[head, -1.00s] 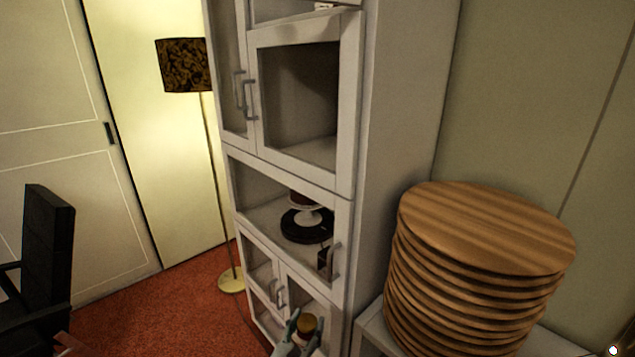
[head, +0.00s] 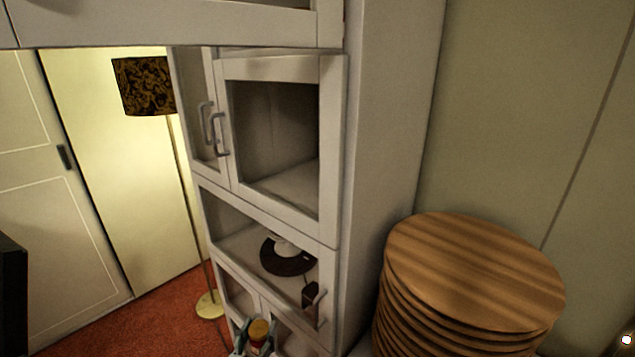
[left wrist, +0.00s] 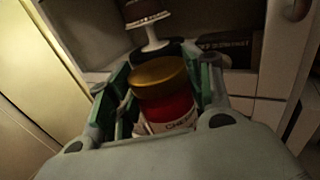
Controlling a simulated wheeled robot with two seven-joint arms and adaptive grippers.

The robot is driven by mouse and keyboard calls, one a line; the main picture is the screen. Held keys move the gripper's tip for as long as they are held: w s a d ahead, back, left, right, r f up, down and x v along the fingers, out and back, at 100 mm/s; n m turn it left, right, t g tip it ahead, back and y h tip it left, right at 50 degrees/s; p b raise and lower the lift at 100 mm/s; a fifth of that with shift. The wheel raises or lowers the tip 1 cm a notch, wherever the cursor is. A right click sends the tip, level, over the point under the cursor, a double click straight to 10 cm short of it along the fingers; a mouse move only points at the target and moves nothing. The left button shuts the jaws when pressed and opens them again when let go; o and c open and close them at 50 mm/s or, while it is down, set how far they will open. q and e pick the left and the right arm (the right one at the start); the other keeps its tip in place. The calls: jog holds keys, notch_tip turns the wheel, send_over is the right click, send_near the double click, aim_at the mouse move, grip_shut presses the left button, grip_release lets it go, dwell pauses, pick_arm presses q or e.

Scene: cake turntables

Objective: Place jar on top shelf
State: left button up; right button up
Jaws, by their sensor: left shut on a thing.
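The jar (head: 260,331) has a gold lid and stands low in front of the white cabinet, at the bottom of the head view. In the left wrist view the jar (left wrist: 166,98) shows its gold lid, red contents and a white label. My left gripper (head: 256,343) is shut on it, with a green finger (left wrist: 118,95) on each side. The tall cabinet (head: 388,110) has an upper compartment behind a glass door (head: 280,140), and above it a panel (head: 180,22) that sticks out across the top left. My right gripper is out of view.
A middle cabinet shelf holds a dark turntable (head: 287,258) with a white stand and a small dark box (head: 310,296). A stack of round wooden boards (head: 470,270) stands right of the cabinet. A floor lamp (head: 145,86) stands left.

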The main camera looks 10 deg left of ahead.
aim_at(251, 327)
pick_arm(q)
jog(key=r+p, duration=0.1)
jog(key=a+r+p, duration=0.1)
jog(key=shift+w+r, duration=0.2)
jog(key=shift+r, duration=0.1)
jog(key=shift+a+r+m+h+p, duration=0.4)
jog(key=shift+a+r+h+p, duration=0.1)
jog(key=shift+r+p, duration=0.35)
jog(key=shift+a+r+h+p, duration=0.2)
jog(key=shift+a+h+p, duration=0.1)
jog(key=shift+w+a+r+m+g+h+p, duration=0.15)
jog(key=shift+a+r+m+h, duration=0.1)
jog(key=shift+a+m+h, duration=0.35)
jog(key=shift+a+r+m+g+h+p, duration=0.2)
jog(key=shift+a+m+h, duration=0.2)
jog(key=shift+h, duration=0.4)
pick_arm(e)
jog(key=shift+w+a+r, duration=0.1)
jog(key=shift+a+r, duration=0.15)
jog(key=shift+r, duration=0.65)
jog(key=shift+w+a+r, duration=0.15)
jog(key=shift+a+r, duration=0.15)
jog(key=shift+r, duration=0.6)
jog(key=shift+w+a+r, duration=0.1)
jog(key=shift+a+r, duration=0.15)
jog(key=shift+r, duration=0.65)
pick_arm(q)
jog(key=shift+w+a+r+m+h, duration=0.15)
jog(key=shift+a+m+h, duration=0.15)
jog(key=shift+h, duration=0.1)
